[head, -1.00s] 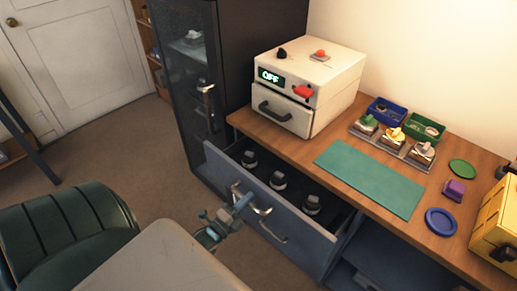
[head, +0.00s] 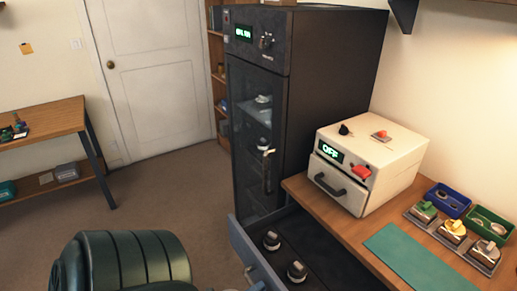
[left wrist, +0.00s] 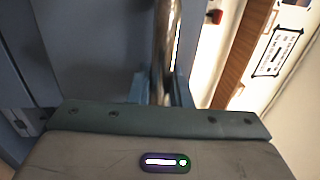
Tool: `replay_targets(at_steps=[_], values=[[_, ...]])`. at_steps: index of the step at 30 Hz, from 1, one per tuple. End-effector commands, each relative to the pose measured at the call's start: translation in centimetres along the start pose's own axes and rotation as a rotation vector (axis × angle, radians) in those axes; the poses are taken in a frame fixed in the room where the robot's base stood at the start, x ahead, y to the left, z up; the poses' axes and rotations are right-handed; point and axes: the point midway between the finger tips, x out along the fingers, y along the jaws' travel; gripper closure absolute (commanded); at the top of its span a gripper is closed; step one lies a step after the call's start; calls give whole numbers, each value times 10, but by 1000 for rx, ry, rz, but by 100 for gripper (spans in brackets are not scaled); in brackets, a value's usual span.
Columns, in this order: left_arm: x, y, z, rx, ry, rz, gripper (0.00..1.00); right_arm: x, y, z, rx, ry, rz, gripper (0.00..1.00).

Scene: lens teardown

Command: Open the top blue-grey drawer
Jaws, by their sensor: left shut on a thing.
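The top blue-grey drawer (head: 243,250) stands pulled out under the wooden worktop, at the bottom of the head view. Dark lens-like parts (head: 271,240) stand on its dark floor; two show and the near end is cut off. The drawer's metal handle (left wrist: 166,45) runs between the fingers of my left gripper (left wrist: 160,92) in the left wrist view. The left gripper is shut on this handle. In the head view only a small bit of it shows at the bottom edge, by the drawer front. My right gripper is not in view.
A tall dark cabinet (head: 300,95) with a glass door stands behind the drawer. A white box marked OFF (head: 375,160), a green mat (head: 410,258) and small trays (head: 447,200) are on the worktop (head: 305,190). A dark green chair (head: 125,262) stands left of the drawer.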

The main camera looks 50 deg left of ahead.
Motion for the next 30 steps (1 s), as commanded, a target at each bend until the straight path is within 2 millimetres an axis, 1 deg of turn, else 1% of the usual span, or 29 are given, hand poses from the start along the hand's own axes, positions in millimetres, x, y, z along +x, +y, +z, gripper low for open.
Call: replay_targets(at_steps=[4,5,6,7,15,19,23,30], values=[[0,1,0,0,0,2,100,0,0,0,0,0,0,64],[0,1,0,0,0,2,76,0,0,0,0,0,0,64],[0,1,0,0,0,2,68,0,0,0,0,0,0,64],[0,1,0,0,0,2,62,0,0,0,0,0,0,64],[0,0,0,0,0,1,62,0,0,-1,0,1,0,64],[-9,2,0,0,0,2,62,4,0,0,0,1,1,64],[-31,4,0,-1,0,5,62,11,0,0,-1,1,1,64],[-80,4,0,-1,0,5,62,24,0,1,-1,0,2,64]])
